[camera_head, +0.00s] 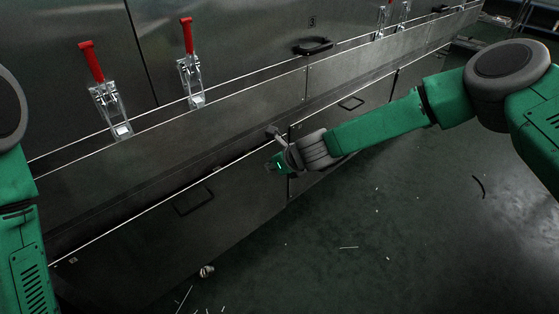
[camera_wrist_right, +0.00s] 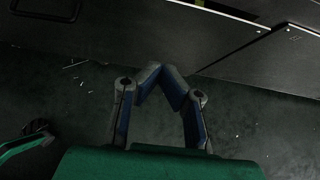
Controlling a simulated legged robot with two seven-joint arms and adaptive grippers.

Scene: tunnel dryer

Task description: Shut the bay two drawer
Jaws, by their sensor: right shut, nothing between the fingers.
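The left drawer front (camera_head: 150,240) is a dark panel low on the dryer with a black rectangular handle (camera_head: 194,200). A dark gap shows behind its top edge, so it seems to stand out from the body. The right drawer front (camera_head: 375,105) has a similar handle (camera_head: 350,103). My right gripper (camera_head: 273,133) is shut and empty at the right end of the left drawer's top edge, near the seam; contact is unclear. In the wrist view its fingertips (camera_wrist_right: 163,73) meet. My left arm shows at the left edge, its gripper out of view.
Red-handled clamps (camera_head: 91,62) stand on the ledge above the drawers, with a black door handle (camera_head: 313,46) further right. A small round object (camera_head: 206,271) lies on the floor beside the left drawer. The dark floor (camera_head: 400,240) is mostly open, with scattered scraps.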

